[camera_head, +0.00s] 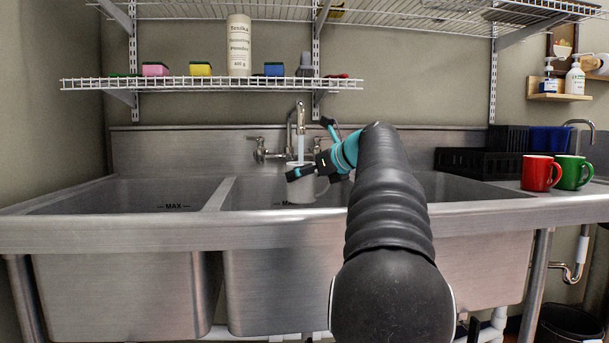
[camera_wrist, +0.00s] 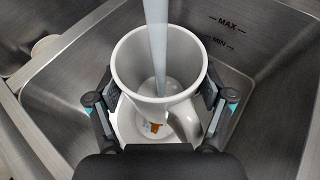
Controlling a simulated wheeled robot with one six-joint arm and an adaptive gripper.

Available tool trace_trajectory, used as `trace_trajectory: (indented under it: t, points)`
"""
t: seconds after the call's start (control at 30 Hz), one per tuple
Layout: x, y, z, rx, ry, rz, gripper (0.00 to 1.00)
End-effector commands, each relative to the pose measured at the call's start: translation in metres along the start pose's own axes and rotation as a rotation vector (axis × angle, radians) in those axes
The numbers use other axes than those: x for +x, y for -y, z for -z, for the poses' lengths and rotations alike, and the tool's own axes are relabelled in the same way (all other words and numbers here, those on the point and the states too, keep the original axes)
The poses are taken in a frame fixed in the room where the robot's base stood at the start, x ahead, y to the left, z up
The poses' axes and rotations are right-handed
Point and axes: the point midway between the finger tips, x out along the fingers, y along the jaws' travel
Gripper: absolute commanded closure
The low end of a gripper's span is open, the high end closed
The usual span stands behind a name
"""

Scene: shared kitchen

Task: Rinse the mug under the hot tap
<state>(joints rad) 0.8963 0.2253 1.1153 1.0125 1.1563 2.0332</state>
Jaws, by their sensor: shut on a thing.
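My gripper (camera_head: 306,173) is shut on a white mug (camera_head: 305,190), held upright over the middle sink basin. In the wrist view my gripper's fingers (camera_wrist: 160,100) press on both sides of the mug (camera_wrist: 124,75). Its open top faces up, and its handle points toward my wrist. A brown-orange mark shows low on its near side. The tap (camera_head: 299,112) stands above it, and a water stream (camera_wrist: 156,40) runs down into the mug. The left tap handle (camera_head: 259,152) is visible; the right one is partly hidden by my gripper. No hot marking can be made out.
The left basin (camera_head: 120,195) looks empty in the head view. A pale round thing (camera_wrist: 45,45) shows at left in the wrist view. A red mug (camera_head: 537,173) and green mug (camera_head: 571,173) stand on the right drainboard beside a black rack (camera_head: 485,163). A wire shelf (camera_head: 210,84) hangs above.

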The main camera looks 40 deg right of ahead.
Motion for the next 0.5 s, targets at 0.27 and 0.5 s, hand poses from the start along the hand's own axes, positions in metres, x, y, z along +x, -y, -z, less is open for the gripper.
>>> trace_trajectory:
  t: [0.27,0.5]
  points:
    - [-0.028,-0.001,0.01,0.0,0.001,0.004,0.68]
    - [-0.05,-0.003,0.019,0.0,0.002,0.003,0.68]
